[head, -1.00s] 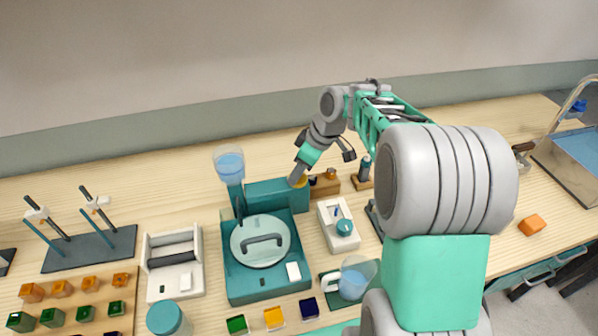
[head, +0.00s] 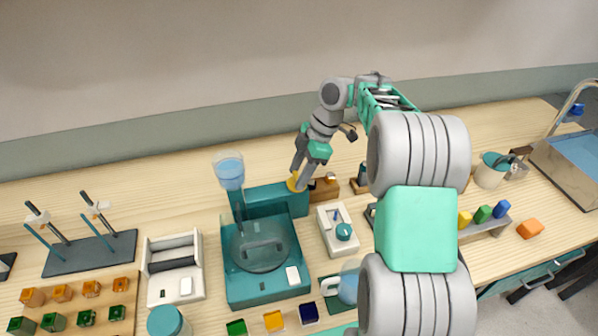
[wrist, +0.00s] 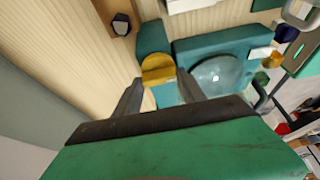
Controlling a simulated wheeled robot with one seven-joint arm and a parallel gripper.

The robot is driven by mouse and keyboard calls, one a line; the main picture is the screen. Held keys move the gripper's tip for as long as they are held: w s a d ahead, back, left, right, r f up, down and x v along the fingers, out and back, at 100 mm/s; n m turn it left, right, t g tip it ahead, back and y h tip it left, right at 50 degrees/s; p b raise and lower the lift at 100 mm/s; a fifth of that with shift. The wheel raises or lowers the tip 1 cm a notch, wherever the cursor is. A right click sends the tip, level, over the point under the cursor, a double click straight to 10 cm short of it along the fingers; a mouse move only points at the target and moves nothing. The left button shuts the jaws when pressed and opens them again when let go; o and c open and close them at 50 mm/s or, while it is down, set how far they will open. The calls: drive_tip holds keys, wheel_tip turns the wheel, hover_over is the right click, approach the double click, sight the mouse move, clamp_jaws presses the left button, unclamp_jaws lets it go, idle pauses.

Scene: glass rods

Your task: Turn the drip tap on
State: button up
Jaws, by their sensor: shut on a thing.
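The drip tap seems to be the yellow knob (head: 292,183) at the back right of the teal machine (head: 235,290). It also shows in the wrist view (wrist: 158,67), between my fingertips. My gripper (head: 298,174) reaches down from above and is shut on the yellow knob; in the wrist view (wrist: 158,84) a finger stands on each side of it. A clear funnel (head: 229,170) with blue liquid stands over the machine's back left. The machine's round platter (head: 261,262) looks dark and see-through. I cannot make out any drops.
A white device with a teal dial (head: 343,231) stands right of the machine, near a wooden block (head: 325,187). A jug (head: 332,286) is partly behind my arm. A white holder (head: 173,290) stands to the left. Coloured cubes lie in front.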

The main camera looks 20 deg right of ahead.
idle(0.4)
drive_tip(key=o, duration=1.4)
drive_tip(key=shift+r, duration=0.1)
drive_tip(key=p+v, duration=0.2)
drive_tip(key=v, duration=0.5)
drive_tip(key=shift+d+r, duration=0.15)
drive_tip(key=shift+r, duration=0.2)
